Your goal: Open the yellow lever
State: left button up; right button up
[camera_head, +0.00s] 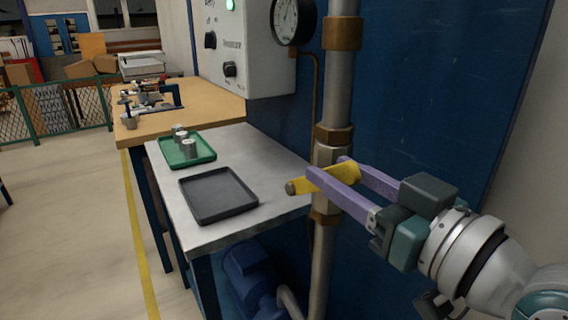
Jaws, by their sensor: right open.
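The yellow lever (345,177) sits on a valve on the vertical metal pipe (322,262), and its free end points left across the pipe. My right gripper (325,168) comes in from the right. Its two purple fingers are apart, and they reach the lever near the pipe, with one finger passing in front of it. I cannot tell whether the fingers touch the lever. Part of the lever is hidden behind the near finger. My left gripper is not in view.
A metal table left of the pipe holds an empty black tray (236,211) and a green tray (204,158) with metal cylinders. A pressure gauge (285,18) and a control box (262,60) are above. A blue pump (247,270) is below. Open floor lies left.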

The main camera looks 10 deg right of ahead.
jog(key=shift+w+a, duration=0.25)
jog(key=shift+w, duration=0.3)
grip_shut()
dwell(1.1)
